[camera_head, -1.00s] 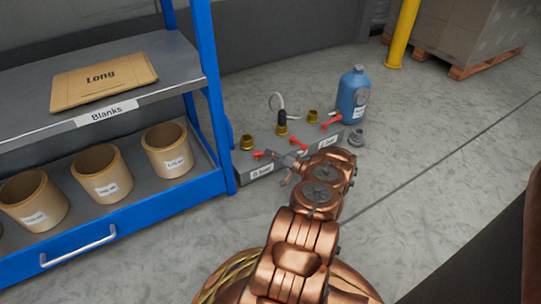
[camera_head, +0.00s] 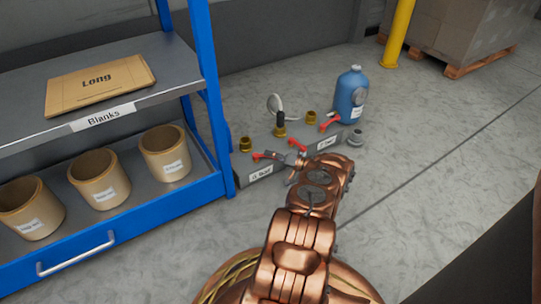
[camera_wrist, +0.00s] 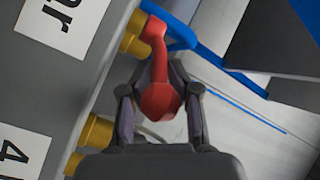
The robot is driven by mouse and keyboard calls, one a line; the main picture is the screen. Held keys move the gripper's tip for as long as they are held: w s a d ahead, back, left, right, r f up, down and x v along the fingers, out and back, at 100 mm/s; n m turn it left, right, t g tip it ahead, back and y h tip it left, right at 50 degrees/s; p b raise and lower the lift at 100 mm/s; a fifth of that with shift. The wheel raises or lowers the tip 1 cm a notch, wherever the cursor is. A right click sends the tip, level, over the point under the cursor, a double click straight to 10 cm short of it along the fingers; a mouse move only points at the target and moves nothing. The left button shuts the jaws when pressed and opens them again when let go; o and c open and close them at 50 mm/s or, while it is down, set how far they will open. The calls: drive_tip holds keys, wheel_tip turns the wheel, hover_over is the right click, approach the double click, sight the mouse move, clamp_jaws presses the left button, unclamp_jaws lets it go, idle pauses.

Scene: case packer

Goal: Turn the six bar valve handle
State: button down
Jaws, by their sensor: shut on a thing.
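A grey valve block (camera_head: 241,181) stands on the floor beside the shelf, with brass fittings and red handles on it. The left red handle (camera_head: 265,155) is above the left label (camera_head: 261,176), which is too blurred to read surely. My gripper (camera_head: 289,160) is at this handle's right end. In the wrist view, the red handle (camera_wrist: 160,95) lies between the two fingers of my gripper (camera_wrist: 160,110), which are shut on its rounded end. Another label (camera_wrist: 20,150) starts with 4.
Another red handle (camera_head: 298,145) is just right of my gripper, and a third (camera_head: 330,122) is farther back. A blue bottle (camera_head: 350,97) stands behind the block. The blue shelf (camera_head: 205,90) with cups is close on the left.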

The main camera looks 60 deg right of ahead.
drive_tip(key=shift+s+d, duration=0.25)
drive_tip(key=shift+d, duration=0.05)
drive_tip(key=c, duration=1.2)
unclamp_jaws()
drive_tip(key=shift+o, duration=0.4)
drive_tip(key=shift+w+a, duration=0.1)
drive_tip(key=shift+a, duration=0.05)
drive_tip(key=s+d, duration=0.2)
drive_tip(key=s, duration=0.9)
drive_tip(key=shift+s, duration=0.4)
drive_tip(key=shift+d, duration=0.1)
